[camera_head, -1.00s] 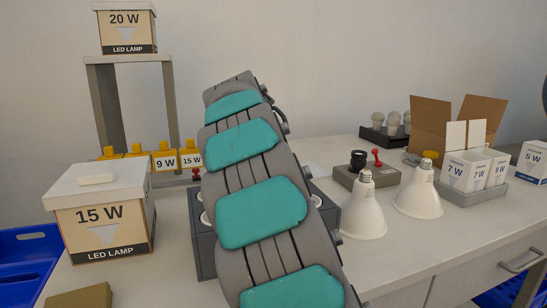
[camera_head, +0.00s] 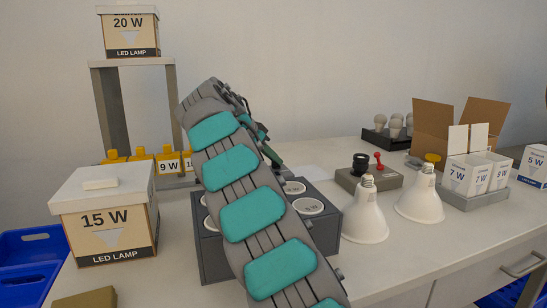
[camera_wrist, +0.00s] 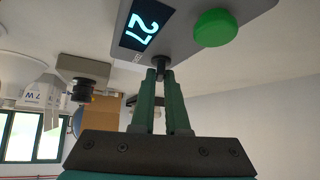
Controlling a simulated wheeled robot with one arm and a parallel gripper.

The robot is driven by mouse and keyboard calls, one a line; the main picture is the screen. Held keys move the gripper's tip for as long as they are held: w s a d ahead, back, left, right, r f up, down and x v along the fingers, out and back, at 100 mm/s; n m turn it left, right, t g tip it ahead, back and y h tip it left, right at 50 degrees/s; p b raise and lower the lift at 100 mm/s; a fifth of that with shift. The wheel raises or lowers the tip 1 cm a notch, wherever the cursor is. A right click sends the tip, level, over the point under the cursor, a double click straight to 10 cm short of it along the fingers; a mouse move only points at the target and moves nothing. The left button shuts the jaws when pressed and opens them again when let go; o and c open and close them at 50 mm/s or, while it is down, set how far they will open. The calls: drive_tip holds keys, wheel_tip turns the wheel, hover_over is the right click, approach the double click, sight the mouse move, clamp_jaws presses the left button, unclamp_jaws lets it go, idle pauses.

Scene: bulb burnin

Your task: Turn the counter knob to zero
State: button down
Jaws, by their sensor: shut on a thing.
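The counter (camera_wrist: 176,48) is a grey panel at the top of the wrist view. Its lit display (camera_wrist: 146,27) reads 27 and appears tilted, with a round green button (camera_wrist: 214,27) beside it. A small dark knob (camera_wrist: 159,64) sits below the display on the panel. My gripper (camera_wrist: 160,76) has its green fingertips at the knob and is shut on it. In the head view my arm covers most of the gripper, and the counter and knob are hidden.
A grey box with round white tops (camera_head: 205,250) stands behind my arm. A 15 W carton (camera_head: 105,235) is left; a 20 W carton (camera_head: 130,33) sits on a stand. Two white bulbs (camera_head: 366,215) and a grey block with a red lever (camera_head: 392,180) are right.

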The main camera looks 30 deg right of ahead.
idle(0.4)
drive_tip(key=c, duration=0.9)
unclamp_jaws()
drive_tip(key=shift+a+r, duration=0.4)
drive_tip(key=shift+v, duration=1.05)
drive_tip(key=shift+s+a+f+b, duration=0.1)
drive_tip(key=shift+s+a+b, duration=0.15)
drive_tip(key=shift+a, duration=1.7)
drive_tip(key=shift+s+a+b, duration=0.3)
drive_tip(key=shift+a, duration=1.6)
drive_tip(key=shift+s+a+f+b, duration=0.1)
drive_tip(key=shift+s+a+b, duration=0.15)
drive_tip(key=shift+a, duration=1.7)
